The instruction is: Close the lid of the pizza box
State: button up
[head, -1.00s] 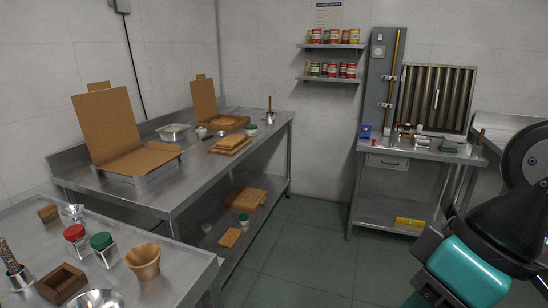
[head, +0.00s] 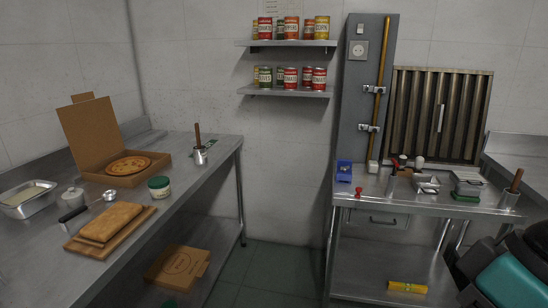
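The pizza box (head: 154,176) stands open on the far end of the left steel table. Its cardboard lid (head: 90,133) stands up, leaning slightly back, on the box's left side. A pizza (head: 129,166) lies inside the base. My gripper is not clearly shown; only dark and teal parts of my arm show at the lower right corner, well away from the box.
Open floor (head: 262,275) lies between the left table and the right bench (head: 385,197).

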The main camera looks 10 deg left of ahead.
aim_at(91, 132)
jog(key=u, duration=0.1)
jog(key=i, duration=1.75)
jog(key=u, duration=0.8)
jog(key=i, duration=0.85)
jog(key=u, duration=1.45)
jog(key=i, duration=0.95)
jog(key=u, duration=0.65)
